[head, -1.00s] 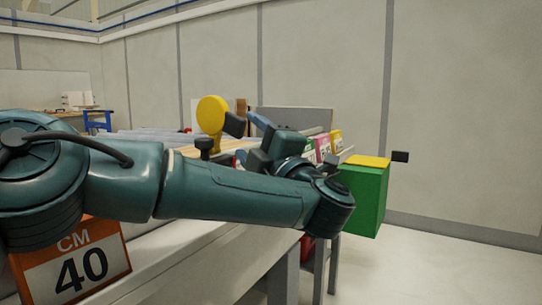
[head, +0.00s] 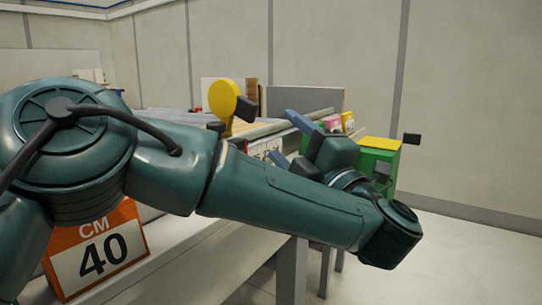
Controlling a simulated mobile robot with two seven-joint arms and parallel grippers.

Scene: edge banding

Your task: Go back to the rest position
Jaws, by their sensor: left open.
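My left gripper (head: 288,141) shows past the forearm, right of the picture's middle. Its two blue-grey fingers point left and stand apart, with nothing seen between them. It appears in front of the far part of the workbench (head: 190,250). My dark teal left arm crosses the view from the left edge to the lower right and hides much of the bench. My right gripper is out of view.
An orange and white "CM 40" sign (head: 100,255) is at the lower left. A yellow round disc (head: 223,97) stands behind the arm. A green box with a yellow top (head: 372,143) is partly hidden behind the gripper. Open floor (head: 460,260) lies at the right.

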